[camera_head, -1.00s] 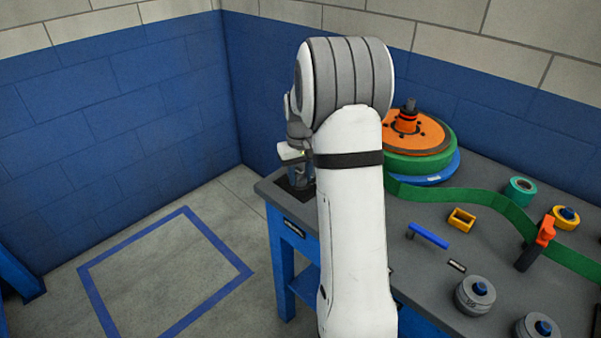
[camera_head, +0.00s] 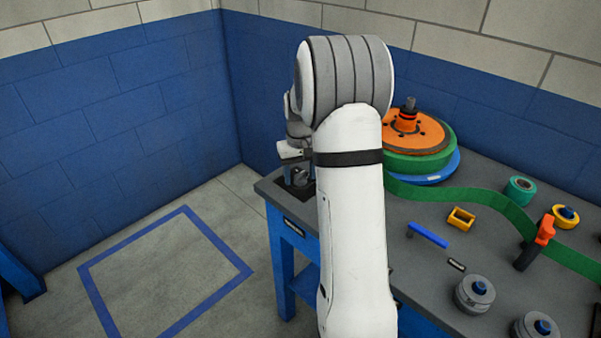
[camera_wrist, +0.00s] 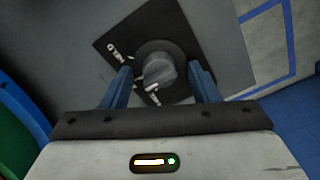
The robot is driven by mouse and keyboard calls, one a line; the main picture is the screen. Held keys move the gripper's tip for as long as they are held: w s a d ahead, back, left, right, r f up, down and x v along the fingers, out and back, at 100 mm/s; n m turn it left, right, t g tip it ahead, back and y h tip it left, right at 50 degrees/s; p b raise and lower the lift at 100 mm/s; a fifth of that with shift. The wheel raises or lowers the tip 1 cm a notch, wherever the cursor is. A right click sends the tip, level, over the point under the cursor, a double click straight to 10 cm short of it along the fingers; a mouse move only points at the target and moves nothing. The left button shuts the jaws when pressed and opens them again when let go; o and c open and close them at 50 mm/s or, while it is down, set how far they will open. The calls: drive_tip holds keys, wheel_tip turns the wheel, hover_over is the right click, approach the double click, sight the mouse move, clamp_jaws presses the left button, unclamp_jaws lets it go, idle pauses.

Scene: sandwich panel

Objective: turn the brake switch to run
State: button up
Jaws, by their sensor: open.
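The brake switch (camera_wrist: 158,66) is a dark grey round knob with a raised grip bar, on a black plate (camera_wrist: 108,43). White lettering reading roughly HOLD stands at its left, and another white label, partly hidden, lies below it. White marks show near the bar's lower end. My gripper (camera_wrist: 161,76) is open, its blue fingers on either side of the knob with gaps visible. I cannot tell its height above the knob. In the head view the switch (camera_head: 299,178) is at the bench's left corner, just below my gripper, partly hidden by my arm.
The grey bench (camera_head: 405,268) carries an orange and green reel (camera_head: 420,160), a green strap (camera_head: 468,200), a yellow block (camera_head: 461,218), a blue-handled tool (camera_head: 428,235) and grey weights (camera_head: 475,294) to the right. Floor left of the bench is clear.

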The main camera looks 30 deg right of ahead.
sight(300, 173)
wheel_tip(300, 173, up, 8)
drive_tip(key=shift+f, duration=0.1)
idle(0.4)
idle(0.4)
